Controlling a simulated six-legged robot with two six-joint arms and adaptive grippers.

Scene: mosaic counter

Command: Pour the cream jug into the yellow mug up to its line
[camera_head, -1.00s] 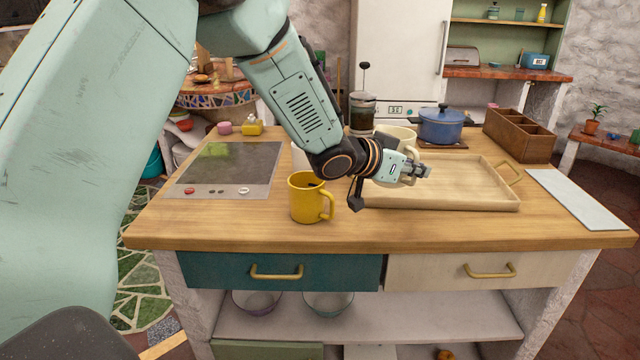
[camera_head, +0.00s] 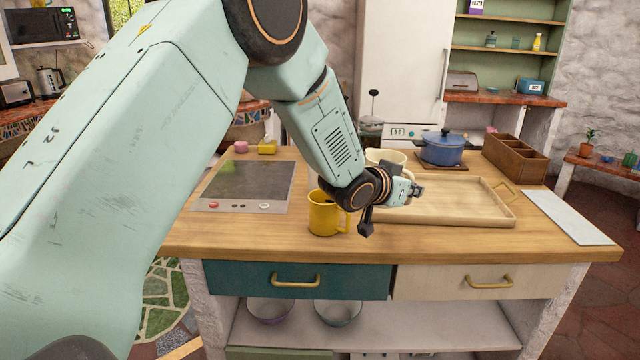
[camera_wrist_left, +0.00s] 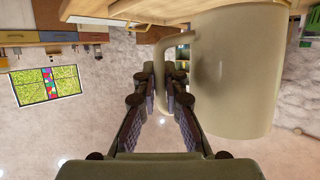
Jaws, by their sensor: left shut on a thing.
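The yellow mug (camera_head: 323,215) stands upright near the counter's front edge, left of my left wrist, which partly covers its handle side. Its line and contents are not visible. My left gripper (camera_head: 417,190) is over the left part of the tray, to the right of the mug. The cream jug (camera_head: 386,155) shows behind my wrist, mostly hidden. In the left wrist view the fingers (camera_wrist_left: 167,90) are shut on the handle of the jug (camera_wrist_left: 240,75). I cannot tell how far the jug is off the surface. My right gripper is not in view.
A wooden tray (camera_head: 470,217) lies right of the mug. Behind are a blue pot (camera_head: 442,150), a French press (camera_head: 371,125) and a wooden divided box (camera_head: 515,158). A cooktop (camera_head: 243,187) lies left; a pale board (camera_head: 567,217) lies right. Counter in front of the tray is clear.

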